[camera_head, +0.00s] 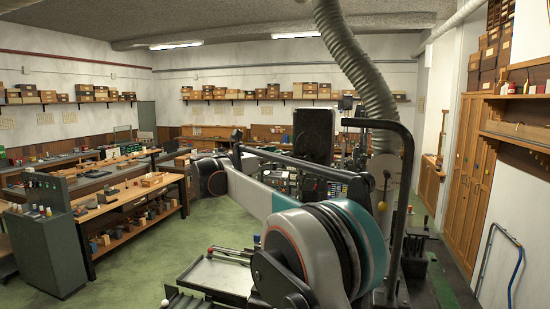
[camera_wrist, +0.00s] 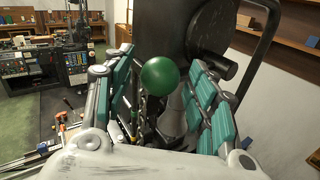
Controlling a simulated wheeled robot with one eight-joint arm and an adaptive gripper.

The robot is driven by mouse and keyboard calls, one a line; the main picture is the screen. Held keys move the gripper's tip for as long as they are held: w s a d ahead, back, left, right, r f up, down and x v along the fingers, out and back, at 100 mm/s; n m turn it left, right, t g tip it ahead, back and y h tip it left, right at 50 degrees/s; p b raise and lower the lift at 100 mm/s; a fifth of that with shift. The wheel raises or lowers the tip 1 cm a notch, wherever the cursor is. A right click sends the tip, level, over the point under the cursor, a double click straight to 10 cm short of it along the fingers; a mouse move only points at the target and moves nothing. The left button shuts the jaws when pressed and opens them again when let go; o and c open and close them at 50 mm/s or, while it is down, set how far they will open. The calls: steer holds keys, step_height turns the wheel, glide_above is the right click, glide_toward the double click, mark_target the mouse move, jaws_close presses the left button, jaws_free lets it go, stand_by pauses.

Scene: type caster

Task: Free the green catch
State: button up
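The green catch shows as a round green ball knob (camera_wrist: 164,73) in the wrist view, near the middle, in front of a dark machine. My gripper (camera_wrist: 162,64) has its two teal-padded fingers spread, one on each side of the ball. Gaps show between the ball and both fingers, so it is open and not holding it. How deep the ball lies between the fingertips I cannot tell. The stem below the ball is partly hidden among metal parts. In the head view, my arm hides the gripper, and I cannot make out the green ball.
The dark machine (camera_head: 315,135) has a bent black tube handle (camera_head: 407,150) close by on the right. A yellow ball knob (camera_head: 382,206) stands near it. A grey ribbed hose (camera_head: 355,70) hangs above. Workbenches (camera_head: 130,198) line the left; green floor (camera_head: 210,225) is free between.

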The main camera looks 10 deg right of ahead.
steer(key=shift+s, duration=0.1)
jaws_close()
step_height(320, 180, down, 7)
steer(key=s+d+n+t+h+b, duration=0.1)
steer(key=n+t+b, duration=0.3)
steer(key=n+b, duration=0.4)
steer(key=shift+d+h+b, duration=0.6)
steer(key=shift+b, duration=0.65)
steer(key=shift+s, duration=0.1)
